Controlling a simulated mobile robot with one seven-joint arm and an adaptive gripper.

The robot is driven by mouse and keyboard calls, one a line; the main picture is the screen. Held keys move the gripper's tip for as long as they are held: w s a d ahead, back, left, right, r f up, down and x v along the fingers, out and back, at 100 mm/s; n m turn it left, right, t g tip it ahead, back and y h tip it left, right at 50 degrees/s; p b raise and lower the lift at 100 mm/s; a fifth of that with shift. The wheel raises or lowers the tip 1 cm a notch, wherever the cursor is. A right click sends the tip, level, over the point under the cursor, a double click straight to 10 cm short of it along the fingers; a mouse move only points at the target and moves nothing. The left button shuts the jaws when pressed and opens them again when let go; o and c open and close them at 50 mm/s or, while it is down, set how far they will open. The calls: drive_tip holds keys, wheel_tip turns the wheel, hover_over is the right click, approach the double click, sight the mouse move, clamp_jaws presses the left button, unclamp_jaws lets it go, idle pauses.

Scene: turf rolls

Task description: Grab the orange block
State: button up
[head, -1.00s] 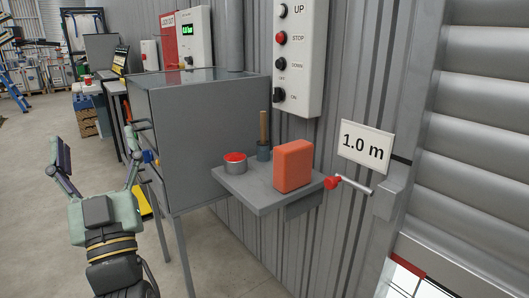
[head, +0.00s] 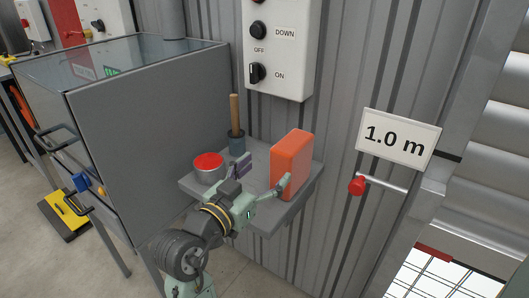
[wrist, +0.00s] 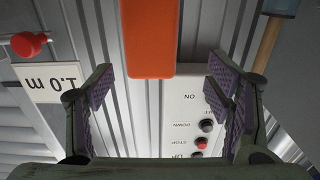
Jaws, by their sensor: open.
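The orange block (head: 290,164) stands upright on a small grey wall shelf (head: 268,219), at the shelf's right side. My gripper (head: 262,180) is open and empty at the shelf's front edge. Its right finger appears close to the block's left face in the head view; I cannot tell if they touch. In the wrist view the orange block (wrist: 151,38) lies at the top middle, beyond the open fingers (wrist: 160,85) and roughly centred between them. The block's lower right part is clear in the head view.
A red-knobbed lever (head: 357,186) sticks out at right below a "1.0 m" sign (head: 397,139). A grey cabinet (head: 150,110) stands left.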

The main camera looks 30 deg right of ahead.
sight(279, 162)
drive_tip(key=shift+g, duration=0.3)
drive_tip(key=x, duration=0.3)
drive_tip(key=p+x, duration=0.1)
drive_tip(key=shift+s+d, duration=0.2)
drive_tip(key=shift+d, duration=0.25)
drive_tip(key=p+x, duration=0.1)
drive_tip(key=x, duration=0.2)
drive_tip(key=p+x, duration=0.1)
drive_tip(key=x, duration=0.2)
drive_tip(key=shift+d+f, duration=0.2)
drive_tip(key=shift+f, duration=0.05)
drive_tip(key=c, duration=1.3)
